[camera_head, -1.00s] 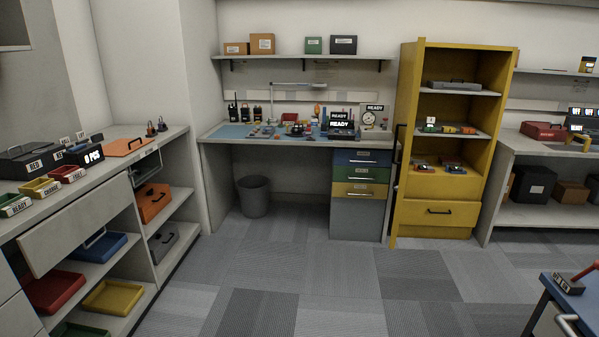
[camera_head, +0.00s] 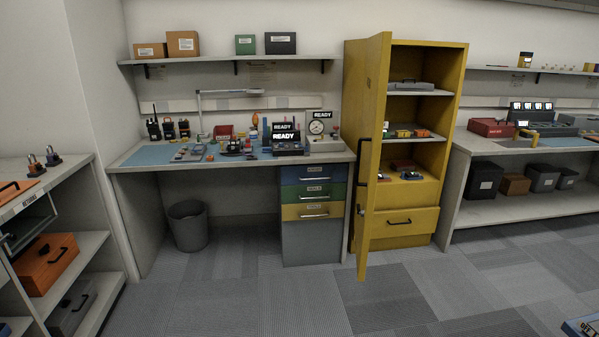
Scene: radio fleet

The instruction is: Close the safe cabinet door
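The yellow safe cabinet (camera_head: 426,222) stands against the back wall, right of the desk. Its yellow door (camera_head: 371,150) is hinged on the left side and stands open, swung out toward me. A dark handle (camera_head: 361,160) shows on the door's left face, with a small lock or knob below it. Inside, shelves hold a grey case (camera_head: 411,86) and several small devices. Neither of my grippers shows in the head view.
A desk (camera_head: 130,169) with radios, a lamp and drawers is left of the cabinet, a grey bin (camera_head: 187,226) under it. A workbench (camera_head: 461,187) stands right. Shelving (camera_head: 100,247) lines the left. The carpet (camera_head: 290,300) before the cabinet is clear.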

